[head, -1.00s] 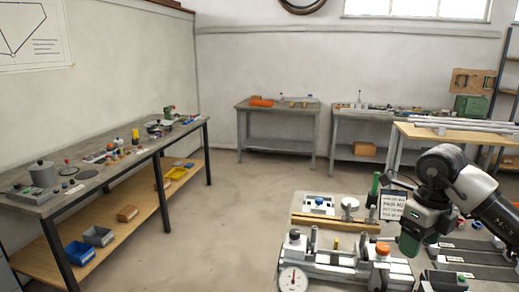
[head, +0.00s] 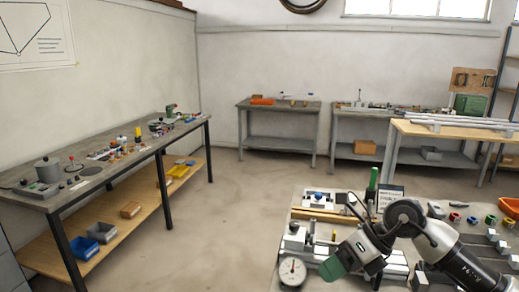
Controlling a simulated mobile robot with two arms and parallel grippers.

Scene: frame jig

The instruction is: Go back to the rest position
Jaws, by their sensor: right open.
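My right arm comes in from the lower right over the near workbench (head: 285,240). My right gripper (head: 357,204) is above the bench, its thin dark fingers pointing up and away beside the upright green post (head: 372,184). It is open and nothing shows between its fingers. Below and behind it lies the metal frame jig (head: 318,252), partly hidden by my arm. A round dial gauge (head: 292,272) stands at the jig's near left end. My left gripper is not in view.
Coloured rings (head: 455,217) and grey blocks lie at the bench's right. A long side bench (head: 95,182) runs along the left wall. The floor (head: 225,215) between the benches is clear.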

